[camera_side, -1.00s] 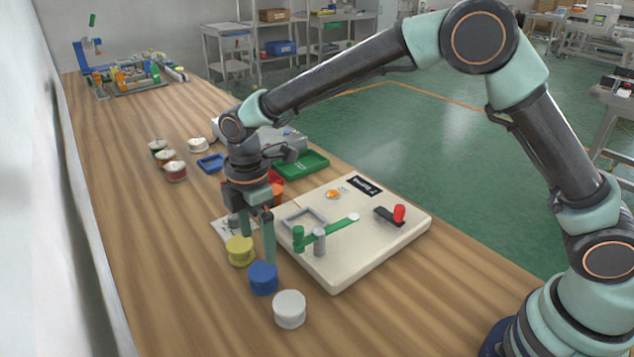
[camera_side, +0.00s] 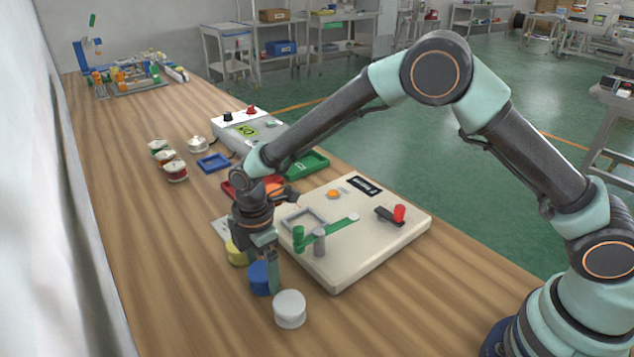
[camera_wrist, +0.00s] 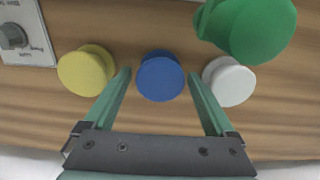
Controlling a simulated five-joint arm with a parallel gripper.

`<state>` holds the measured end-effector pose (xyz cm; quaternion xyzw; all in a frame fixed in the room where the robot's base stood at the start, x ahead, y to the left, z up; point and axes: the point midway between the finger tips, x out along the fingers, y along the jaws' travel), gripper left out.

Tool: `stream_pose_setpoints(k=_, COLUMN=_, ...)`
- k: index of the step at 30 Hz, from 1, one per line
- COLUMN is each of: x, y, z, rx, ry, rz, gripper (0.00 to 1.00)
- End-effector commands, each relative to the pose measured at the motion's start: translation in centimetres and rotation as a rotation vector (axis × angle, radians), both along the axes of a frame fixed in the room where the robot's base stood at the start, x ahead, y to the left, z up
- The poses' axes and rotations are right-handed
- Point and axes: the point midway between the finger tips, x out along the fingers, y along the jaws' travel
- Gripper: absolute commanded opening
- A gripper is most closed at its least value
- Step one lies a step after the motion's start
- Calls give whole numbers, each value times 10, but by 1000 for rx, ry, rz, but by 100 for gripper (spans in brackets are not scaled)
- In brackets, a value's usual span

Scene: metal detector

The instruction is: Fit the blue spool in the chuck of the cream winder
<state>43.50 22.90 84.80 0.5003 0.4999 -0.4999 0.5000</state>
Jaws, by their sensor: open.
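The blue spool (camera_side: 260,279) stands on the wooden table between the yellow spool (camera_side: 236,254) and the white spool (camera_side: 290,309). My gripper (camera_side: 262,280) is open and low over the blue spool, one finger on its near side. In the wrist view, the blue spool (camera_wrist: 160,76) lies between the tips of my open gripper (camera_wrist: 159,80), with a gap on each side. The cream winder (camera_side: 345,265) sits to the right, with a green crank handle (camera_side: 299,238) and a red-knobbed lever (camera_side: 398,214). I cannot make out its chuck for certain.
In the wrist view, the yellow spool (camera_wrist: 86,70) and white spool (camera_wrist: 229,81) flank my fingers closely. The green handle (camera_wrist: 250,25) is near the right finger. Trays, a grey device (camera_side: 248,130) and several wound spools (camera_side: 175,171) stand further back.

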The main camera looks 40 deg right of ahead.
Motion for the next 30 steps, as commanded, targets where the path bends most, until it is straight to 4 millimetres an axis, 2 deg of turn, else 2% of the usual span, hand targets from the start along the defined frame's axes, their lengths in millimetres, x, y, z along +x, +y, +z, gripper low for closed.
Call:
stream_pose_setpoints(k=3, x=0, y=0, z=0, rx=0, ry=0, rz=0, gripper=90)
stream_pose_setpoints(k=4, x=0, y=0, z=0, rx=0, ry=0, rz=0, gripper=82)
stream_pose_setpoints(k=8, x=0, y=0, z=0, rx=0, ry=0, rz=0, gripper=33)
stream_pose_setpoints(k=9, x=0, y=0, z=0, rx=0, ry=0, rz=0, gripper=27)
stream_pose_setpoints(k=14, x=0, y=0, z=3, rx=0, ry=-1, rz=0, gripper=27)
stream_pose_setpoints(k=30, x=0, y=0, z=32, rx=1, ry=-1, rz=0, gripper=27)
